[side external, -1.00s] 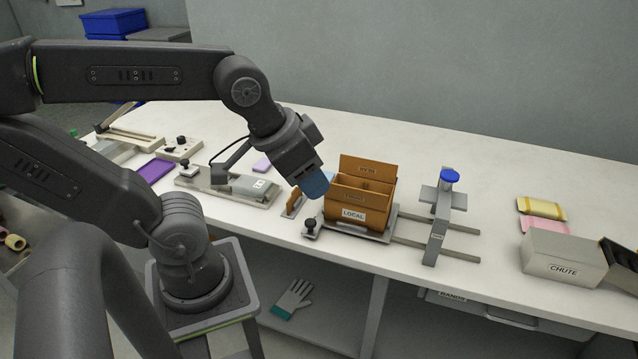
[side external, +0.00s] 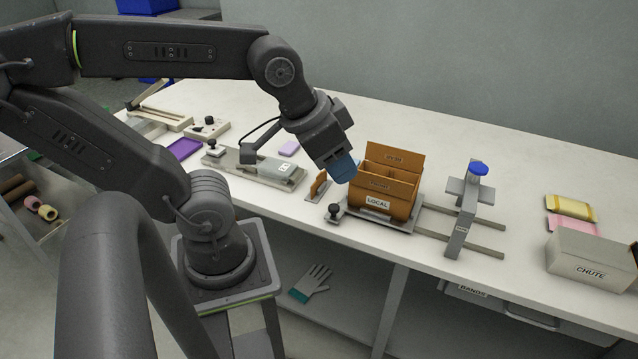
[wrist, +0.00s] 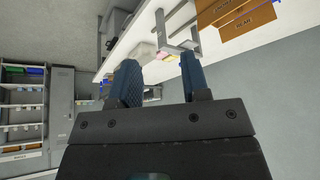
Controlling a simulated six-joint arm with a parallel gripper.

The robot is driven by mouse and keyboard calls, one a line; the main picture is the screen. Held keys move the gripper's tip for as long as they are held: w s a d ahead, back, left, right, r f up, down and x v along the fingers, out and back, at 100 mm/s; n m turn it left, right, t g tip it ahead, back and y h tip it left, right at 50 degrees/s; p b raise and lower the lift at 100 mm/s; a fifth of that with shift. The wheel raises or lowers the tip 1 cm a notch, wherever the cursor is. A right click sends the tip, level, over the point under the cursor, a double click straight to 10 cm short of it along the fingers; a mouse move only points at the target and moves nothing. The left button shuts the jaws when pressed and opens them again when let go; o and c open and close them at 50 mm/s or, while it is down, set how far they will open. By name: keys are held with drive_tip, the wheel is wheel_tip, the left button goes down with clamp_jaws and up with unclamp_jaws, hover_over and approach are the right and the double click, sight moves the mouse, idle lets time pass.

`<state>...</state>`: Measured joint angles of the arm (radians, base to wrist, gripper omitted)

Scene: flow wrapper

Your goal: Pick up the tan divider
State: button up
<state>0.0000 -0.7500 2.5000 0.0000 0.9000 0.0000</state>
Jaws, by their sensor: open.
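A small tan divider (side external: 318,186) stands upright in a grey holder on the bench, just left of the brown box, in the side external view. My gripper (side external: 345,168) has blue fingers and hangs above the bench between the divider and the box, higher than the divider and apart from it. In the wrist view my gripper (wrist: 159,62) is open, with nothing between its fingers. The divider cannot be made out in the wrist view.
The brown box (side external: 388,204), labelled LOCAL, stands close right of my gripper and has inner partitions. A black-knobbed clamp (side external: 334,212) is in front. A grey upright post with a blue knob (side external: 478,168) and the CHUTE box (side external: 590,268) are further right.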

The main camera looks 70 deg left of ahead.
idle(0.3)
drive_tip(key=shift+c, duration=0.7)
drive_tip(key=n+g, duration=0.6)
drive_tip(key=n, duration=0.3)
hover_over(319, 175)
wheel_tip(319, 175, down, 13)
wheel_tip(319, 175, down, 8)
drive_tip(key=shift+w+d+r, duration=0.1)
drive_tip(key=shift+a+f, duration=0.15)
drive_tip(key=shift+f, duration=1.3)
drive_tip(key=shift+a+f, duration=0.15)
drive_tip(key=shift+f, duration=1.25)
clamp_jaws()
